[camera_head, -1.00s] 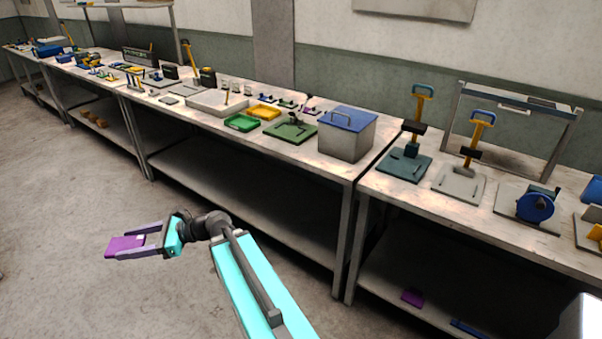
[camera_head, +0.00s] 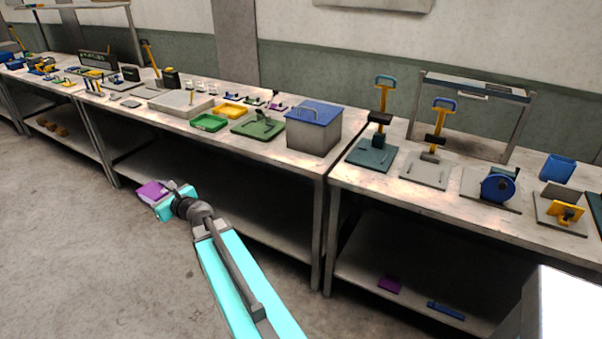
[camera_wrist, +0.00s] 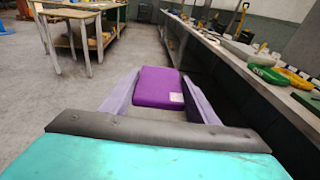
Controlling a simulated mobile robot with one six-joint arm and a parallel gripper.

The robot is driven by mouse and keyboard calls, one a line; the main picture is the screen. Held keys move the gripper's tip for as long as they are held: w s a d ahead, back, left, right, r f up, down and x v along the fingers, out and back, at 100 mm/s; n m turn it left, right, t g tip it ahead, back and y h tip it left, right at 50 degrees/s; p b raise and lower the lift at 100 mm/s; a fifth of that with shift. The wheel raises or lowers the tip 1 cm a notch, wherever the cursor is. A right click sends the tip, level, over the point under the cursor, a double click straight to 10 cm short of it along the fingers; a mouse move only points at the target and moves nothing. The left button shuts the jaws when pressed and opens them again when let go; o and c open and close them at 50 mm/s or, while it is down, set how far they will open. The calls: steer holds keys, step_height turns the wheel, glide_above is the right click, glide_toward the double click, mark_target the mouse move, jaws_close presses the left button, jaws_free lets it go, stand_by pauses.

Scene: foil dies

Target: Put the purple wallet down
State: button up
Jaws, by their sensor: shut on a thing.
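The purple wallet (camera_head: 152,191) is held out in front of the workbenches in the head view. My gripper (camera_head: 160,192) is shut on it. In the wrist view the wallet (camera_wrist: 159,87) sits between the two fingers of my gripper (camera_wrist: 160,92), with a small pale label near its right front corner. The wallet is in the air, beside the front of the long bench (camera_head: 230,150) and apart from it.
A green tray (camera_head: 209,122), a yellow tray (camera_head: 234,109) and a grey box with a blue lid (camera_head: 314,127) stand on the bench. Another purple item (camera_head: 389,285) lies on the right bench's lower shelf. The floor (camera_head: 90,270) at left is clear.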

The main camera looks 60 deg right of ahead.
steer(key=s+d+m+g+h, duration=0.1)
steer(key=s+d+m+h, duration=0.25)
steer(key=d, duration=0.55)
steer(key=s+d+m+g+h, duration=0.15)
steer(key=d+h, duration=0.25)
steer(key=d, duration=0.5)
step_height(320, 180, up, 2)
steer(key=r+m+g+h, duration=0.1)
steer(key=m+g+h, duration=0.7)
steer(key=m+g, duration=0.45)
glide_above(358, 178)
steer(key=shift+f+p, duration=0.25)
steer(key=shift+p, duration=0.15)
steer(key=shift+f+b, duration=0.4)
steer(key=shift+f, duration=2.1)
steer(key=shift+f, duration=2.3)
